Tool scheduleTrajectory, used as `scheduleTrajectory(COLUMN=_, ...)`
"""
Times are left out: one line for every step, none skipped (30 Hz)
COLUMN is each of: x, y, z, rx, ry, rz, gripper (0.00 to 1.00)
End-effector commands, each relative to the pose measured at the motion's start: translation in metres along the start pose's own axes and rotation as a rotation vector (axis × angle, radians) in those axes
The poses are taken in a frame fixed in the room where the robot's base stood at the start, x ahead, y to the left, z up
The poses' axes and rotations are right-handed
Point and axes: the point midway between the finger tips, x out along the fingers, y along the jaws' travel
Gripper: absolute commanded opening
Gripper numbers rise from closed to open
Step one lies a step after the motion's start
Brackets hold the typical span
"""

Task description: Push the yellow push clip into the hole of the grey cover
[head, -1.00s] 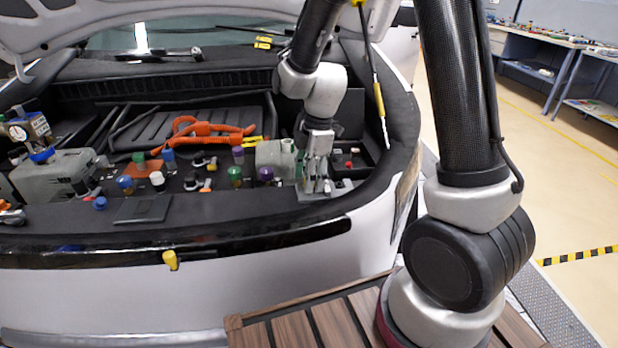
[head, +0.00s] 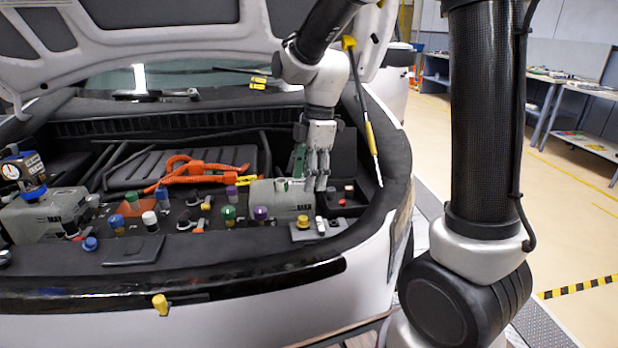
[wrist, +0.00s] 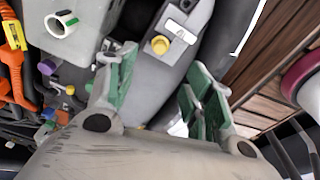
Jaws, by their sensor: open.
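A yellow push clip (head: 303,220) stands on the small light grey cover (head: 313,235) at the front right edge of the engine bay. In the wrist view the yellow clip (wrist: 160,44) sits at the near end of the grey cover (wrist: 178,49), with a dark slot and a pale piece beside it. Whether the clip is fully down in the hole cannot be told. My gripper (head: 317,185) is above and behind the clip, apart from it. In the wrist view my gripper (wrist: 162,75) has its green pads spread with nothing between them.
Several coloured caps, such as a green one (head: 228,213) and a purple one (head: 261,213), stand left of the cover. Orange cables (head: 190,170) lie behind. Another yellow piece (head: 160,304) sticks out of the front bumper.

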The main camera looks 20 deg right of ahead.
Motion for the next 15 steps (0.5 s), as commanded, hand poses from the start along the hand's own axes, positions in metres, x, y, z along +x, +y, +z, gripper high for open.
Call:
scheduleTrajectory(x=0.002, y=0.000, z=-0.001, rx=0.002, ry=-0.005, rz=-0.002, gripper=0.39)
scheduleTrajectory(x=0.003, y=-0.001, z=-0.001, rx=0.008, ry=-0.013, rz=-0.004, gripper=0.34)
scheduleTrajectory(x=0.007, y=-0.001, z=-0.003, rx=0.019, ry=-0.027, rz=-0.006, gripper=0.26)
scheduleTrajectory(x=0.010, y=-0.001, z=-0.004, rx=0.028, ry=-0.043, rz=-0.006, gripper=0.21)
scheduleTrajectory(x=0.013, y=-0.001, z=-0.005, rx=0.042, ry=-0.059, rz=-0.008, gripper=0.15)
scheduleTrajectory(x=0.018, y=-0.002, z=-0.007, rx=0.057, ry=-0.081, rz=-0.007, gripper=0.08)
scheduleTrajectory(x=0.021, y=-0.002, z=-0.009, rx=0.070, ry=-0.096, rz=-0.004, gripper=0.03)
scheduleTrajectory(x=0.024, y=-0.002, z=-0.010, rx=0.081, ry=-0.110, rz=-0.002, gripper=0.00)
scheduleTrajectory(x=0.027, y=-0.001, z=-0.011, rx=0.094, ry=-0.126, rz=0.002, gripper=0.00)
scheduleTrajectory(x=0.029, y=-0.001, z=-0.012, rx=0.102, ry=-0.136, rz=0.005, gripper=0.00)
scheduleTrajectory(x=0.031, y=-0.001, z=-0.013, rx=0.109, ry=-0.143, rz=0.007, gripper=0.00)
scheduleTrajectory(x=0.035, y=-0.001, z=-0.013, rx=0.115, ry=-0.150, rz=0.008, gripper=0.00)
scheduleTrajectory(x=0.037, y=-0.001, z=-0.013, rx=0.119, ry=-0.153, rz=0.009, gripper=0.00)
scheduleTrajectory(x=0.039, y=-0.001, z=-0.013, rx=0.120, ry=-0.154, rz=0.010, gripper=0.00)
scheduleTrajectory(x=0.043, y=-0.001, z=-0.012, rx=0.121, ry=-0.155, rz=0.011, gripper=0.00)
